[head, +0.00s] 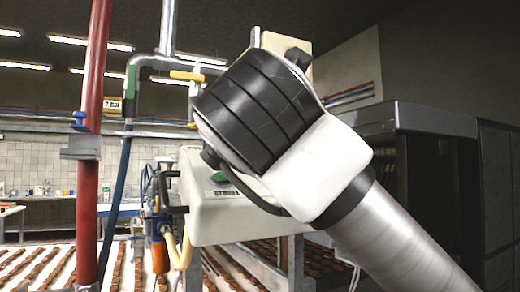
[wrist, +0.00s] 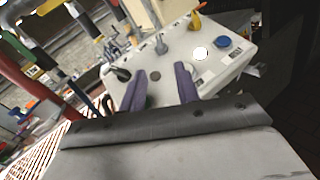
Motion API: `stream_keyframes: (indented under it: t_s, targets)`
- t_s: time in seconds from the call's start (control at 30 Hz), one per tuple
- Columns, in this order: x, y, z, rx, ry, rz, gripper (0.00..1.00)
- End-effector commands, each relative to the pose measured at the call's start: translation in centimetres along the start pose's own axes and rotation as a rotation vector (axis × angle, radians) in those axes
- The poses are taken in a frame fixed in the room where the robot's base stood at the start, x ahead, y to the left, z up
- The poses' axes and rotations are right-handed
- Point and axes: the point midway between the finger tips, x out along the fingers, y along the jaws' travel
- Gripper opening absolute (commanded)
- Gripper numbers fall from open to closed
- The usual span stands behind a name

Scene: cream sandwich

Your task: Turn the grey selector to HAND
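A pale control box (wrist: 178,62) carries several controls on its face in the wrist view. A grey upright knob (wrist: 160,44), which looks like the grey selector, stands on that face beyond my fingertips. Its HAND marking is not readable, so I cannot tell its setting. My gripper (wrist: 160,70) has its two purple fingers spread over the box face, with nothing held between them. The knob lies ahead of the gap and appears apart from both fingers. In the head view the control box (head: 222,222) is partly hidden by my arm, and the grey knob is not visible.
The box also has a yellow control (wrist: 196,20), a blue button (wrist: 222,42), a white button (wrist: 200,53) and a black handle (wrist: 121,74). A red post (head: 90,150) stands left. Conveyors with brown pieces (head: 45,268) run below. A grey machine (head: 437,190) stands right.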

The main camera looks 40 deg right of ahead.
Motion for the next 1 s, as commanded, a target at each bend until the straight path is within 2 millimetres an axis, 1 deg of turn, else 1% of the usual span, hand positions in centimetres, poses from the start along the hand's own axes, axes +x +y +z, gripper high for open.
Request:
stream_keyframes:
  t_s: [0.17,0.4,0.5,0.6,0.7,0.8,1.0]
  targets:
    - [3.1,0.1,0.4,0.002,0.005,0.002,0.32]
    - [8.3,0.2,0.4,0.001,0.006,0.003,0.32]
    - [10.1,0.2,0.3,0.001,0.005,0.003,0.32]
    - [11.5,0.2,0.2,0.001,0.004,0.003,0.32]
    - [12.5,0.2,0.1,0.000,0.003,0.004,0.32]
    - [12.9,0.1,0.0,0.000,0.002,0.003,0.32]
    - [13.1,0.1,-0.1,0.000,0.002,0.003,0.32]
